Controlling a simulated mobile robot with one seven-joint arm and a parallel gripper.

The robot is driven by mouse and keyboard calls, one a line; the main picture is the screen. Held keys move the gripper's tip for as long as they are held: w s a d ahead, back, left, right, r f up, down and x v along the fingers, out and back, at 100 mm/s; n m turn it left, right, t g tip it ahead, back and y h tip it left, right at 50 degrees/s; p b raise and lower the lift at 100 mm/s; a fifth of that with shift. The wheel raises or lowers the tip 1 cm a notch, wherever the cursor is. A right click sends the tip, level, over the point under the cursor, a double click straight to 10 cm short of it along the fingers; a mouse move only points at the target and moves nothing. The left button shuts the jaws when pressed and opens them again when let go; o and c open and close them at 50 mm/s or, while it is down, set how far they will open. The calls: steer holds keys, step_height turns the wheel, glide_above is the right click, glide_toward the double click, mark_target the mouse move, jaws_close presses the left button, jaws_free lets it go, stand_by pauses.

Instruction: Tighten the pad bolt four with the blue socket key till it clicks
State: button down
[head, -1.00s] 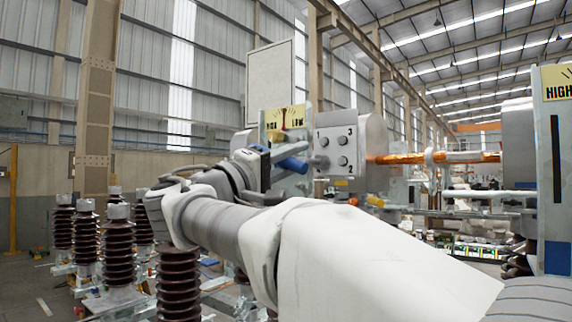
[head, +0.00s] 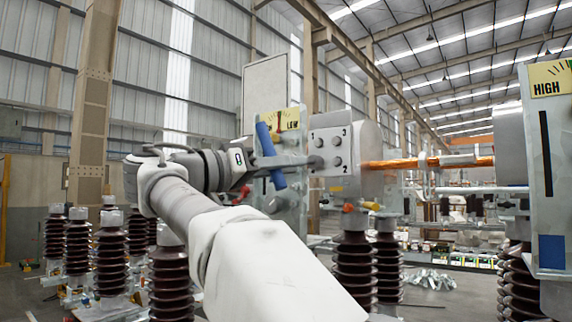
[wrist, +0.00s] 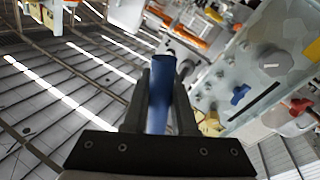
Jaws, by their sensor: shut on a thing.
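My gripper (head: 258,163) is shut on the blue handle of the socket key (head: 265,138), left of the bolt pad. In the wrist view the blue handle (wrist: 159,95) stands between the two dark fingers. In the head view the handle is tilted, its top leaning left. The key's grey shaft points right to the lower-left bolt place of the grey pad (head: 327,151). Its end appears to be on that bolt, which is hidden. Three other bolt heads show on the pad, with the labels 1, 3 and 2.
A yellow HIGH/LOW gauge plate (head: 281,121) stands just behind the key. A copper-coloured bar (head: 400,165) runs right from the pad's housing. A tall grey panel (head: 545,170) stands at the right. Brown ribbed insulators (head: 108,250) stand below and left.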

steer(key=shift+s+a, duration=0.65)
steer(key=shift+s, duration=0.25)
